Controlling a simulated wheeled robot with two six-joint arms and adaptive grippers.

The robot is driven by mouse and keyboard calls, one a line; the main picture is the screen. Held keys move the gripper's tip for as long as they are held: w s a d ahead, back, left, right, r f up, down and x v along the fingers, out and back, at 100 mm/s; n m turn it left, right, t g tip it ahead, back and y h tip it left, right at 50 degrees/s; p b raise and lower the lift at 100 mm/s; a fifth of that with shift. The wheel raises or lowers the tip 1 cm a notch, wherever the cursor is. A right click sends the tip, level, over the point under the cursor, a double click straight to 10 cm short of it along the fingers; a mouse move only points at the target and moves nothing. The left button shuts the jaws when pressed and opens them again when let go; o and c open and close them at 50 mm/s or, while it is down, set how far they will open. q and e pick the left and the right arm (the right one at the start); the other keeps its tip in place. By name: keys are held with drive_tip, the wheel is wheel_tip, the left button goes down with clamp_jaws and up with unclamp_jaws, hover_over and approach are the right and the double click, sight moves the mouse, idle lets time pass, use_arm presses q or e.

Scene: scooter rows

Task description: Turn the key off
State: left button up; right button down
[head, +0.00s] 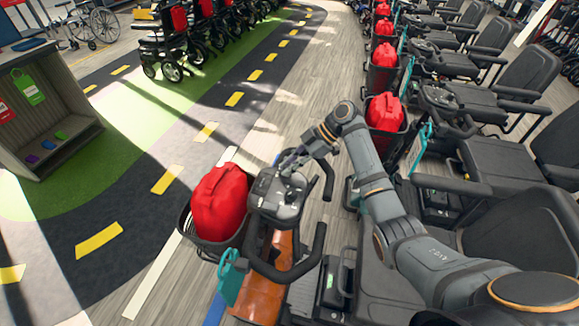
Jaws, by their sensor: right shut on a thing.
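The scooter (265,285) in front of me has a grey control console (272,205) between black handlebars. My right arm reaches in from the right, and my right gripper (287,166) is at the far top edge of the console. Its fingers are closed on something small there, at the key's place. The key itself is too small and too covered by the fingers to make out, so its turn cannot be told. My left gripper is not in view.
A basket (206,240) with a red bag (219,200) hangs on the scooter's front. A row of parked scooters (440,100) stands close on the right. A kiosk (50,110) and wheelchairs stand at the left and back. The marked floor lane at left is clear.

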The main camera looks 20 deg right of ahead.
drive_tip(key=c, duration=1.3)
unclamp_jaws()
drive_tip(key=v, duration=1.2)
drive_tip(key=shift+r, duration=0.15)
